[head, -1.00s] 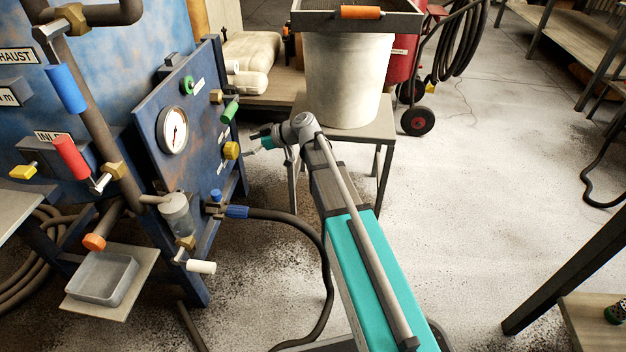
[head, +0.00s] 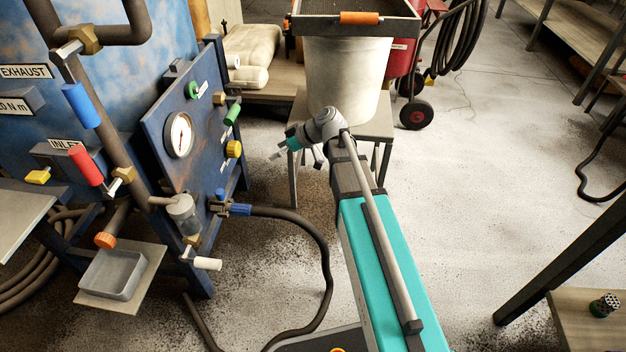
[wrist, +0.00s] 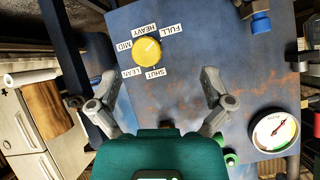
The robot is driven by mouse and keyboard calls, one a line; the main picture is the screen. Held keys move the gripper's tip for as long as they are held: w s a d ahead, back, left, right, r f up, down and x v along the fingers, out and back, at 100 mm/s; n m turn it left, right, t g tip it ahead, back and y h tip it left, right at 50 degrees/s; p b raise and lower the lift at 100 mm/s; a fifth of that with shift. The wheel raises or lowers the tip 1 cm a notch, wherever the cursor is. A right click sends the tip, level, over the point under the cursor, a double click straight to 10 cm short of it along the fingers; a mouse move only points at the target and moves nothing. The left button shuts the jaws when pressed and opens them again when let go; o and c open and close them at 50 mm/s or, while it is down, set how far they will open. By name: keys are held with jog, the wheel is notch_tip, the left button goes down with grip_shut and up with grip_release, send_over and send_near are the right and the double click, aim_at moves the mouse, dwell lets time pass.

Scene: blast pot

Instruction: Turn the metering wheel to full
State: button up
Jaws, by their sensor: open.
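The metering wheel is a round yellow knob (wrist: 147,50) on the blue panel, ringed by white labels SHUT, LEAN, MID, HEAVY and FULL. Its setting is too small to read surely. In the head view the yellow wheel (head: 234,149) sits at the panel's right edge. My gripper (head: 279,153) is to the right of it, apart from the panel. In the wrist view my gripper (wrist: 163,90) has its fingers spread wide with nothing between them. The wheel shows beyond the fingers, above and slightly left of the middle, and nothing touches it.
A pressure gauge (head: 179,135), a green handle (head: 232,114) and a blue hose fitting (head: 236,209) are close around the wheel. A grey bucket (head: 345,80) on a stand (head: 378,130) is behind my gripper. The floor to the right is mostly clear.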

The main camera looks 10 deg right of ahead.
jog(key=s+d+m+g+h+p, duration=0.1)
jog(key=s+d+m+h+p, duration=0.2)
jog(key=s, duration=0.4)
jog(key=s+d+m+g+h+p, duration=0.1)
jog(key=s+d+m+h+p, duration=0.2)
jog(key=s+d+m+h, duration=0.1)
jog(key=shift+s+d+f+m+g+h, duration=0.35)
jog(key=shift+s+m+h, duration=0.5)
jog(key=shift+s, duration=0.7)
jog(key=shift+a+f, duration=0.1)
jog(key=s+d+r+m+h+p, duration=0.2)
jog(key=s+d+m+p, duration=0.1)
jog(key=s, duration=0.1)
notch_tip(320, 180, up, 37)
jog(key=p, duration=3.7)
jog(key=shift+w+r, duration=0.2)
jog(key=shift+w, duration=0.1)
jog(key=shift+a+g, duration=0.1)
jog(key=shift+g, duration=0.15)
